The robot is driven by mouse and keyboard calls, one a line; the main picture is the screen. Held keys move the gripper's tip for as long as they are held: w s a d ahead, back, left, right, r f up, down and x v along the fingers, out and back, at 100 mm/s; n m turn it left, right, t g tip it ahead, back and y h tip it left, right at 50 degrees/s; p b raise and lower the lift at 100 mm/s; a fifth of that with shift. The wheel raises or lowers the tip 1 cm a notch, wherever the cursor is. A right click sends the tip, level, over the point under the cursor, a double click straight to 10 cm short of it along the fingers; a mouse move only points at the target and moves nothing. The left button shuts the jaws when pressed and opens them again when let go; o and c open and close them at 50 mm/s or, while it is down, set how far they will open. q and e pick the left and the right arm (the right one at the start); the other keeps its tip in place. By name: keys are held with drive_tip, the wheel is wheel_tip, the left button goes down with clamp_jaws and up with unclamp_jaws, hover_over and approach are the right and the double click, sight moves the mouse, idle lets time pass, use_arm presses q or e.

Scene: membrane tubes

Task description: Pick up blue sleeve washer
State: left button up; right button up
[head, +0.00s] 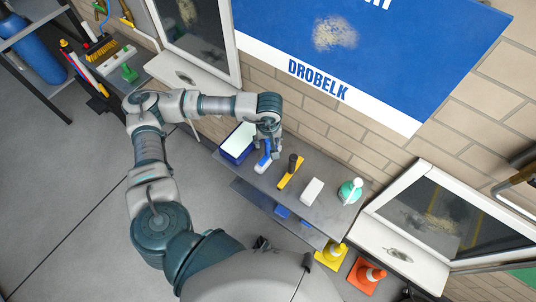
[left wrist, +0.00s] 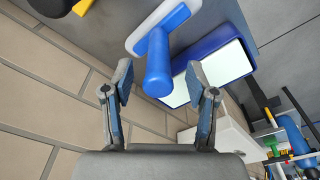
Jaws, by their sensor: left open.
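The blue sleeve washer (head: 262,164) lies on the grey shelf, beside a blue bucket. In the left wrist view it shows as a T shape: a round blue handle (left wrist: 158,65) points toward my gripper, and a blue bar with a white sleeve (left wrist: 148,27) crosses its far end. My left gripper (head: 266,147) is over the washer, its fingers apart. In the left wrist view the two fingertips (left wrist: 160,78) stand to either side of the handle's end, with gaps visible between. I cannot tell the exact depth. My right gripper is not in view.
The blue bucket (head: 224,154) with a pale top stands left of the washer. A brick wall (head: 300,112) rises behind.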

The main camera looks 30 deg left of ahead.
sight(268, 150)
use_arm(q)
drive_tip(key=f, duration=0.2)
drive_tip(key=shift+w+a+f, duration=0.1)
drive_tip(key=shift+w+f, duration=0.1)
drive_tip(key=shift+f, duration=0.6)
drive_tip(key=shift+c, duration=0.5)
clamp_jaws()
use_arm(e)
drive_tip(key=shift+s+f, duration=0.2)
use_arm(q)
drive_tip(key=shift+r, duration=0.15)
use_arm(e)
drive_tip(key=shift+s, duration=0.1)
